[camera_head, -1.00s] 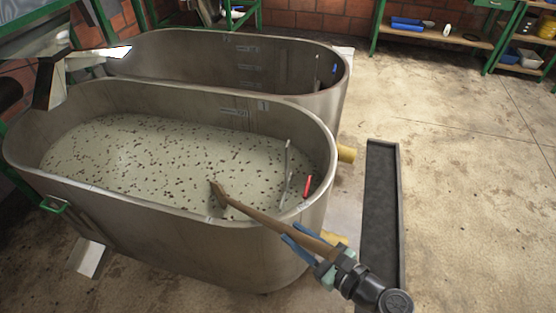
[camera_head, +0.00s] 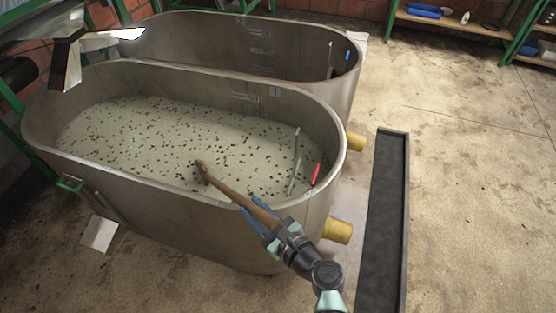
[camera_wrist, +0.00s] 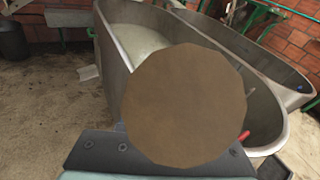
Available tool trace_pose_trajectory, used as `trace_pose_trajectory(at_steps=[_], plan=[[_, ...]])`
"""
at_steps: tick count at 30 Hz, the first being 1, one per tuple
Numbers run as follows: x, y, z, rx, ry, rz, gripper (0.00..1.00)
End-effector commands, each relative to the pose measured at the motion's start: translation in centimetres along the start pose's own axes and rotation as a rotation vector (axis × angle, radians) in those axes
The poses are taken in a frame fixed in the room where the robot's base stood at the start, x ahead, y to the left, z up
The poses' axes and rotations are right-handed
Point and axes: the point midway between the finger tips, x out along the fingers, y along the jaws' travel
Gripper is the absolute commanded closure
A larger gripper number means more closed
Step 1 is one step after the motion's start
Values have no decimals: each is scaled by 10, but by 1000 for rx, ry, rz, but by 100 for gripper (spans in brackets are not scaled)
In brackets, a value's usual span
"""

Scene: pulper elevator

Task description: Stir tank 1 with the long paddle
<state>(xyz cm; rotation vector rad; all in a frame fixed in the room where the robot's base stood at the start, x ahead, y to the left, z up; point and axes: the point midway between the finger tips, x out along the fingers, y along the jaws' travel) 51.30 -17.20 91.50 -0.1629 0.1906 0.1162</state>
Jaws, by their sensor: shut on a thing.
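Tank 1 (camera_head: 335,160), the nearer grey oval tank marked "1", holds pale liquid (camera_head: 150,140) dotted with dark specks. My gripper (camera_head: 268,224) is shut on the brown wooden paddle (camera_head: 235,190) just outside the tank's near right rim. The paddle slants over that rim, its far end above or in the liquid; I cannot tell how deep it sits. In the wrist view the paddle's round butt end (camera_wrist: 185,103) fills the middle and hides much of the tank (camera_wrist: 268,125).
A second tank (camera_head: 290,60) stands behind. A grey rod (camera_head: 295,165) and a red-handled item (camera_head: 316,175) are inside tank 1 at its right end. Yellow outlets (camera_head: 337,230) stick out at the right. A dark floor channel (camera_head: 385,220) runs beside them; the floor further right is clear.

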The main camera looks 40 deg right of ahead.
Motion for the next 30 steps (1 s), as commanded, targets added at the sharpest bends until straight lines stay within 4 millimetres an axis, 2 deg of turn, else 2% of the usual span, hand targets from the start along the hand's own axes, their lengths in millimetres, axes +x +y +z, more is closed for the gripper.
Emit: trace_pose_trajectory(at_steps=[1,6,13,19,30], plan=[[10,5,7,-2,-8,1,100],[38,21,15,-3,-8,0,100],[69,40,24,-1,-8,-1,100],[76,44,26,-1,-6,-4,100],[70,40,24,0,-6,-4,100]])
